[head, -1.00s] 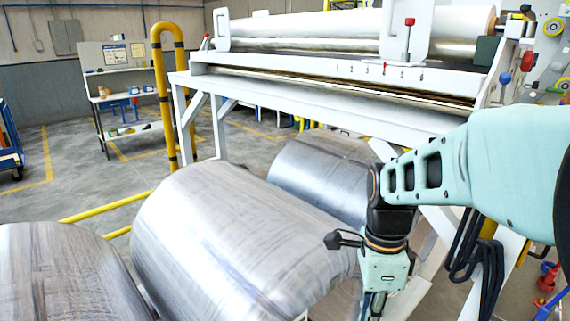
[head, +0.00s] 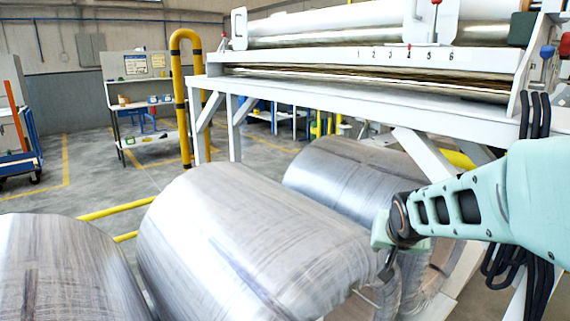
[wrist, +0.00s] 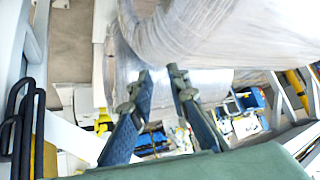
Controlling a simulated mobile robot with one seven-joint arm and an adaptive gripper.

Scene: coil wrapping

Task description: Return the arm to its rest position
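My gripper (wrist: 160,78) shows in the wrist view with its two dark fingers apart and nothing held between them. In the head view, my pale green arm reaches in from the right and the wrist ends over the right end of the middle coil; the fingers are mostly hidden there. The middle metal coil (head: 240,240) lies on its side, its right end covered in clear, wrinkled film. In the wrist view, a film-covered coil surface (wrist: 215,35) fills the top, beyond the fingertips. I cannot tell whether the gripper touches the film.
Another coil (head: 335,175) lies behind, and one (head: 65,270) at the front left. A white wrapping machine frame (head: 350,85) with a long roll stands behind the coils, close to my arm. Yellow rails (head: 115,208) run at the left. Open floor (head: 75,180) lies beyond.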

